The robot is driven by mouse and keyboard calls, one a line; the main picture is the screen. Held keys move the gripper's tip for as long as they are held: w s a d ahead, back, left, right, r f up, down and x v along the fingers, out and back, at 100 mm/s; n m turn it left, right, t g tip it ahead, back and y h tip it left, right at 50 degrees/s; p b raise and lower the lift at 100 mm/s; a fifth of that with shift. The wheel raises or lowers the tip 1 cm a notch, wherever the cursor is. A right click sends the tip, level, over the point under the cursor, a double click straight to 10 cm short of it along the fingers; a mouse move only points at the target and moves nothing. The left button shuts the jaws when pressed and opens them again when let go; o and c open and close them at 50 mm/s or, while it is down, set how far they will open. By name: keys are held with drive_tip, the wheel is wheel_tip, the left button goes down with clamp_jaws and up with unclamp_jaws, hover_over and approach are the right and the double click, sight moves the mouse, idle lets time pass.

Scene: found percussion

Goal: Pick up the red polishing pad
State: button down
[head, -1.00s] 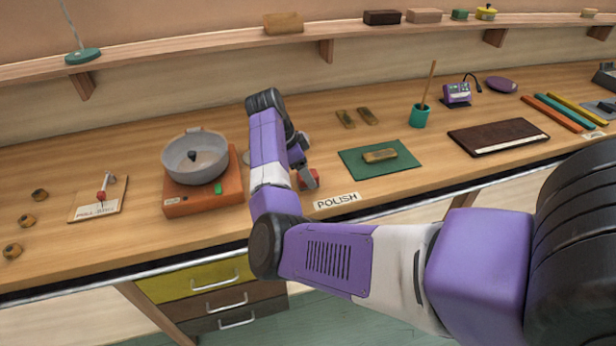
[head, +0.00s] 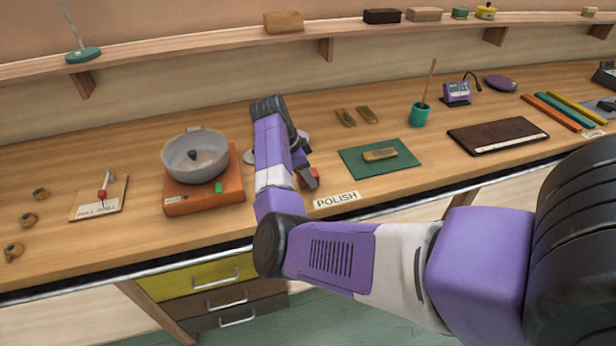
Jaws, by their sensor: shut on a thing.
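The red polishing pad (head: 301,178) shows only as a small red patch beside my gripper, left of the POLISH label (head: 337,200). My gripper (head: 309,178) is shut on the pad, low over the bench. My own purple arm hides most of the pad and one finger. I cannot tell whether the pad touches the bench top.
An orange unit with a grey bowl (head: 195,155) stands to the left. A green mat (head: 360,163) bearing a brass block lies to the right. A pale round thing (head: 250,156) is partly hidden behind my arm.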

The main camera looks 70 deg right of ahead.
drive_tip(key=shift+r, duration=0.1)
wheel_tip(320, 180, up, 20)
drive_tip(key=b, duration=0.2)
idle(0.3)
